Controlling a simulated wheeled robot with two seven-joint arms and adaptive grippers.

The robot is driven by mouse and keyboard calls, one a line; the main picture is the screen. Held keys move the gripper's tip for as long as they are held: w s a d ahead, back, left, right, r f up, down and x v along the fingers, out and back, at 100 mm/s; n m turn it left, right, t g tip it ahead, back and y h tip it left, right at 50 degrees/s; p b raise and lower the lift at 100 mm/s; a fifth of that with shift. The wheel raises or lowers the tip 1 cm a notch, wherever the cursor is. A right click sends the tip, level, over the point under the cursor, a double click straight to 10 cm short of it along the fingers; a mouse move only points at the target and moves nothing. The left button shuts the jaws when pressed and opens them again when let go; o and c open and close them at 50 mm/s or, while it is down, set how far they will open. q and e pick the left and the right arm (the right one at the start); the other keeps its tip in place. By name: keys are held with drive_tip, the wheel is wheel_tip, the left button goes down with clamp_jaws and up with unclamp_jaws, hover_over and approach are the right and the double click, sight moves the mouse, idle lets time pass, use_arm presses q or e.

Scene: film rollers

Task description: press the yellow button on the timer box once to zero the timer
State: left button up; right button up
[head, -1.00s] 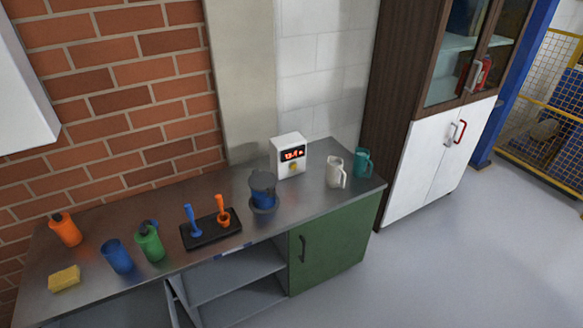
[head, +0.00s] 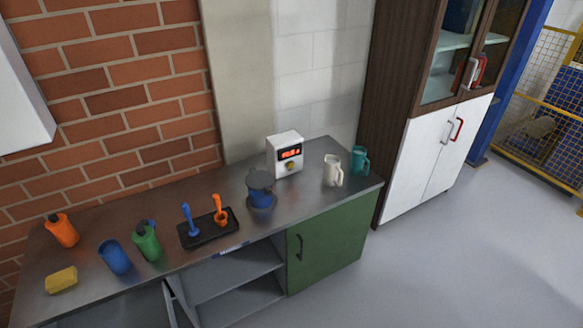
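The white timer box (head: 286,153) stands at the back of the metal counter, against the wall, right of the middle of the head view. Its front has a dark display with lit red digits, too small to read surely. The yellow button (head: 291,166) is a small round spot below the display, with nothing covering it. Neither of my grippers shows in the head view.
On the counter (head: 120,210), a blue lidded container (head: 260,189) stands in front and left of the timer. White (head: 333,170) and teal (head: 359,160) jugs stand to its right. Left are a black tray (head: 208,229), several bottles and cups, and a yellow sponge (head: 61,280).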

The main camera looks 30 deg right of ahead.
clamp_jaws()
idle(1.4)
